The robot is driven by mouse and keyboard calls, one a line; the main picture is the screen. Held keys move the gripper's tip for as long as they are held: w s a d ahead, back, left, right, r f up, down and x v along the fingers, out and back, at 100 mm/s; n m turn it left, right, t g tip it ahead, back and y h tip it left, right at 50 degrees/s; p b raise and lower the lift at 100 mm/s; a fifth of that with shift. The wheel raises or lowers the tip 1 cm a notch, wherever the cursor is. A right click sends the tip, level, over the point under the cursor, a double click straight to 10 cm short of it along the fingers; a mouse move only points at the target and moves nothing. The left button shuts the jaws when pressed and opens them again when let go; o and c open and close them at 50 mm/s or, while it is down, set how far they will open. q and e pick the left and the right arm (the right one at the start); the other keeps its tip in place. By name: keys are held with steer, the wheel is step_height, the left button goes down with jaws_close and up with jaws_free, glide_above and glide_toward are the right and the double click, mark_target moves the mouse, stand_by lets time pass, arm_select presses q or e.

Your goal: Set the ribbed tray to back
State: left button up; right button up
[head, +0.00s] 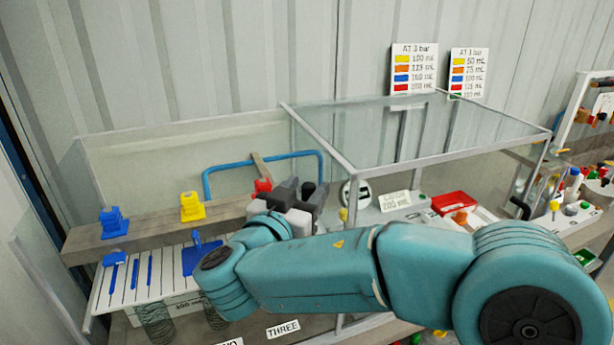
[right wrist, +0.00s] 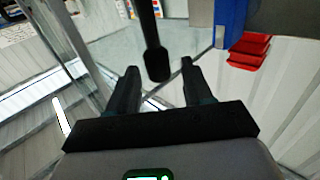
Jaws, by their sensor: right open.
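The white ribbed tray (head: 140,280) lies at the lower left of the head view, in front of a brown beam. Blue pieces stand or lie on it, and the teal right arm hides its right side. My right gripper (head: 303,192) is beyond the arm, right of the tray and near the beam's right end. In the right wrist view its two dark fingers (right wrist: 158,84) are apart. A black rod with a thick end (right wrist: 157,62) shows between or just beyond them; I cannot tell if they touch it. My left gripper is not in view.
Blue (head: 114,222) and yellow (head: 192,207) blocks sit on the beam. A blue bent bar (head: 262,160) rises behind. A clear-walled enclosure with a metal frame (head: 470,154) stands at the right. Glass jars (head: 155,322) stand below the tray.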

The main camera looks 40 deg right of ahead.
steer(key=shift+x, duration=0.85)
